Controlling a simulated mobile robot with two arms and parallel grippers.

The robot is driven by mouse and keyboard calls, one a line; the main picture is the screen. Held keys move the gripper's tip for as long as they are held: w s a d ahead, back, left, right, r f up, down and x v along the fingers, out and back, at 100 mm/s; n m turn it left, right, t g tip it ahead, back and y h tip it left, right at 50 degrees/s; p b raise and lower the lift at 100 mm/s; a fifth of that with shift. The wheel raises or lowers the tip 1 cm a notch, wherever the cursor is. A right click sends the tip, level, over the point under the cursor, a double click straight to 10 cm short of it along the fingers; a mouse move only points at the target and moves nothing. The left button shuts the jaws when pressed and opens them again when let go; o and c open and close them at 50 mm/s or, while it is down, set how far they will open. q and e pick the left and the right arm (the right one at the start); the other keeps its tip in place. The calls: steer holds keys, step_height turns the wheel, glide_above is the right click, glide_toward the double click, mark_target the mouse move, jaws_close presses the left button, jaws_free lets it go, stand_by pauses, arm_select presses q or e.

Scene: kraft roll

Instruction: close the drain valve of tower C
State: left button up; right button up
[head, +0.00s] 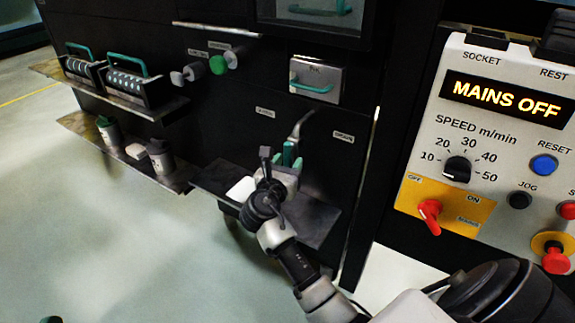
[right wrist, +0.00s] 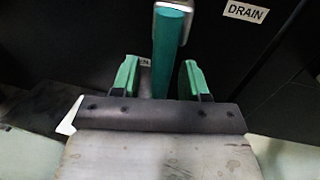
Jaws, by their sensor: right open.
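The drain valve has a green lever (head: 288,152) that hangs down from a bent metal pipe end on the black machine front. In the right wrist view the green lever (right wrist: 170,50) points down between the two fingers. My right gripper (head: 283,170) is at the lever in the head view. In the right wrist view my right gripper (right wrist: 158,80) is open, with one green fingertip on each side of the lever and a gap visible. A DRAIN label (right wrist: 246,12) is to the right of the lever. My left gripper does not show clearly.
A dark shelf (head: 313,217) juts out below the valve, with a white item (head: 240,189) on it. A metal drawer box (head: 316,80) with a green handle is above. The control panel (head: 440,130) at right reads MAINS OFF. Shelves with counters and bottles are left.

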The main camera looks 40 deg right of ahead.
jaws_close()
